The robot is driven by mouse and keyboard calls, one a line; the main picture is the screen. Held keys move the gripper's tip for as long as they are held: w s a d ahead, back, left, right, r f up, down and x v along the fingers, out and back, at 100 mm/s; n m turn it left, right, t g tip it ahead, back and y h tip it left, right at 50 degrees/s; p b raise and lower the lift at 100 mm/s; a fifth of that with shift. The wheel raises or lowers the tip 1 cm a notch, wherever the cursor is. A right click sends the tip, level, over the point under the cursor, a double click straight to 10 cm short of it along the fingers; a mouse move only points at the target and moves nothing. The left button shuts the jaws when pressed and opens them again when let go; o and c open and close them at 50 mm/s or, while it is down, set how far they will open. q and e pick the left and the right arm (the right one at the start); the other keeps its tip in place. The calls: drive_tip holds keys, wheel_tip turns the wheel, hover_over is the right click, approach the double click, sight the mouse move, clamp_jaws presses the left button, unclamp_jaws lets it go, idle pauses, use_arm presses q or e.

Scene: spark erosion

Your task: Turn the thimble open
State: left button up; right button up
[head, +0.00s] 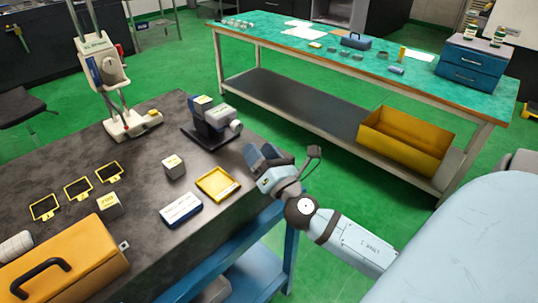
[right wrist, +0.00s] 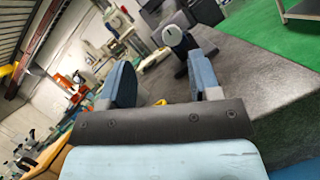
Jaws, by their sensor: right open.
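A dark grey and blue bench device (head: 210,115) with a light grey round thimble (head: 236,126) on its right side stands on the dark table. In the right wrist view the thimble (right wrist: 172,36) shows its round end, beyond and between my fingers. My right gripper (head: 261,155) is open and empty at the table's right edge, a little to the right of and nearer than the thimble, and apart from it. Its two blue fingers also show spread in the right wrist view (right wrist: 162,78). My left gripper is not in view.
A yellow tray (head: 232,193), a blue-and-white box (head: 181,210), a grey block (head: 174,167) and an orange toolbox (head: 70,272) are on the dark table (head: 140,180). A white column instrument (head: 110,80) stands behind. Bare tabletop lies around the device.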

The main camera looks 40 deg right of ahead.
drive_tip(key=s, duration=0.3)
drive_tip(key=shift+s+a, duration=0.25)
drive_tip(key=shift+s, duration=0.05)
idle(0.3)
